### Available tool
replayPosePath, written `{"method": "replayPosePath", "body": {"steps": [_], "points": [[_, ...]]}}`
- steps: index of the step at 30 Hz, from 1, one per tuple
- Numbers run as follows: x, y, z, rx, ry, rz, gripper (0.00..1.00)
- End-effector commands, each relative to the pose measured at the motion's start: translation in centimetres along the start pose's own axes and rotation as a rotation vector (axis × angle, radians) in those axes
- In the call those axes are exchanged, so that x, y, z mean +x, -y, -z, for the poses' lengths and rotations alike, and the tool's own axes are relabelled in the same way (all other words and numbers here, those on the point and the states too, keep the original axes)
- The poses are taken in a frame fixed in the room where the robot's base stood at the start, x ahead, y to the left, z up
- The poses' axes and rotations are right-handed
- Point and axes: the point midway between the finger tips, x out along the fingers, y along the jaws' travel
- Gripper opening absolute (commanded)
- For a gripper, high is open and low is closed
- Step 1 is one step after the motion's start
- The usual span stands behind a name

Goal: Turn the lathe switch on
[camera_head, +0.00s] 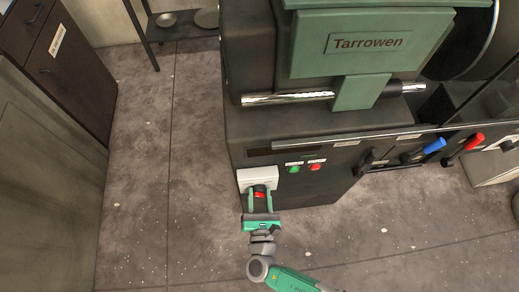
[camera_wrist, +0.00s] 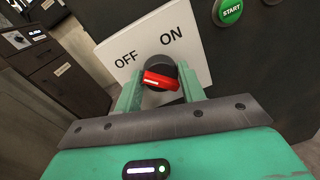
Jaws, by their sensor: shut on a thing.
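The lathe switch is a red knob (camera_wrist: 163,80) on a dark round base, set on a white plate (camera_wrist: 150,45) marked OFF on the left and ON on the right. A pale mark shows on the knob's left end, on the OFF side. My gripper (camera_wrist: 160,84) is shut on the knob, one green finger on each side. In the head view, my gripper (camera_head: 260,196) reaches the white plate (camera_head: 257,176) at the lower left of the lathe front. The knob shows there as a small red spot, partly hidden by the fingers.
A green START button (camera_wrist: 231,11) sits right of the plate; a green (camera_head: 294,169) and a red button (camera_head: 315,167) show in the head view. Blue (camera_head: 434,146) and red (camera_head: 474,141) handled levers stick out farther right. Dark cabinets (camera_head: 60,70) stand left, with open floor between.

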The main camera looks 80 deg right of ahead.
Motion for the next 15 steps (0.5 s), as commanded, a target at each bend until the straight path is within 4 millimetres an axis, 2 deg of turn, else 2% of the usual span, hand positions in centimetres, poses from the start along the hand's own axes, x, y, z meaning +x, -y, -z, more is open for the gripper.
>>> {"method": "replayPosePath", "body": {"steps": [7, 15], "points": [[-0.03, -0.02, 0.02, 0.146, -0.010, 0.001, 0.17], [-0.02, 0.06, 0.01, 0.399, -0.028, 0.004, 0.17]]}}
